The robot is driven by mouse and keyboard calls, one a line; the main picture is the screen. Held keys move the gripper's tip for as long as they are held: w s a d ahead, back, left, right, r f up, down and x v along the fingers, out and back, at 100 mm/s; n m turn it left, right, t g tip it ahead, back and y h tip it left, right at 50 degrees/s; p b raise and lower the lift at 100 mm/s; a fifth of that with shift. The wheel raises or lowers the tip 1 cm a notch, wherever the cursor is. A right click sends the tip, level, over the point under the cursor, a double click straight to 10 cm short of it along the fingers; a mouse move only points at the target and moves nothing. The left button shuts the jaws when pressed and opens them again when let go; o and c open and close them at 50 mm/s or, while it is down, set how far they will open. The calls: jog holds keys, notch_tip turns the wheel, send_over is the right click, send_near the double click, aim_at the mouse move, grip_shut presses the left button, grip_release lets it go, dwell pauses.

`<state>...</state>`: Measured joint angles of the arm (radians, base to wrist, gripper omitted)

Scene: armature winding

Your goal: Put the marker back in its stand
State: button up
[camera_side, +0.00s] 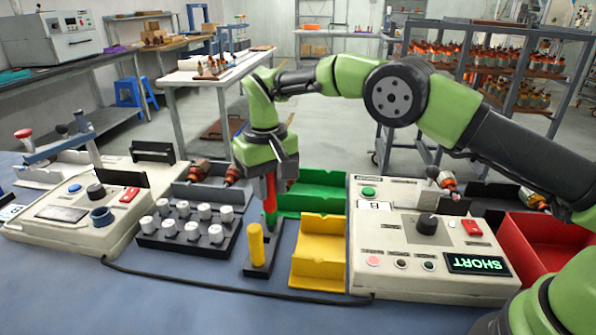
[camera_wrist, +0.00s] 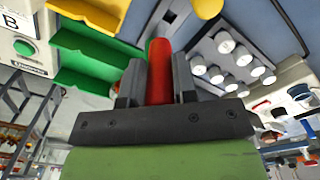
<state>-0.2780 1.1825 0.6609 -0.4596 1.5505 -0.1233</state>
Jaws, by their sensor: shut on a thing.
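My gripper (camera_side: 272,182) points down and is shut on a red marker (camera_side: 270,194), which hangs roughly upright above the back of the stand. In the wrist view the red marker (camera_wrist: 159,60) sits between the two fingers (camera_wrist: 158,80). The dark stand (camera_side: 262,268) is on the blue bench, with a yellow marker (camera_side: 257,244) upright at its front. The yellow marker also shows in the wrist view (camera_wrist: 208,8). A dark green piece (camera_side: 270,219) shows just below the red marker; I cannot tell whether it belongs to that marker. Whether the marker touches the stand is unclear.
A black rack (camera_side: 180,243) of several white-capped posts stands left of the stand. A yellow bin (camera_side: 320,250) and a green bin (camera_side: 310,202) are close on the right. A tester box (camera_side: 400,272) reads SHORT. A black cable (camera_side: 200,284) runs along the front.

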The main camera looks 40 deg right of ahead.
jog(key=shift+w+a+f, duration=0.1)
jog(key=shift+a+f, duration=0.15)
jog(key=shift+f, duration=0.65)
jog(key=shift+w+a+f, duration=0.1)
jog(key=shift+a+f, duration=0.1)
jog(key=shift+f, duration=0.75)
jog(key=shift+a+f, duration=0.25)
jog(key=shift+f, duration=0.65)
jog(key=shift+f, duration=1.05)
jog(key=o, duration=1)
notch_tip(320, 180, up, 10)
jog(key=shift+r, duration=0.1)
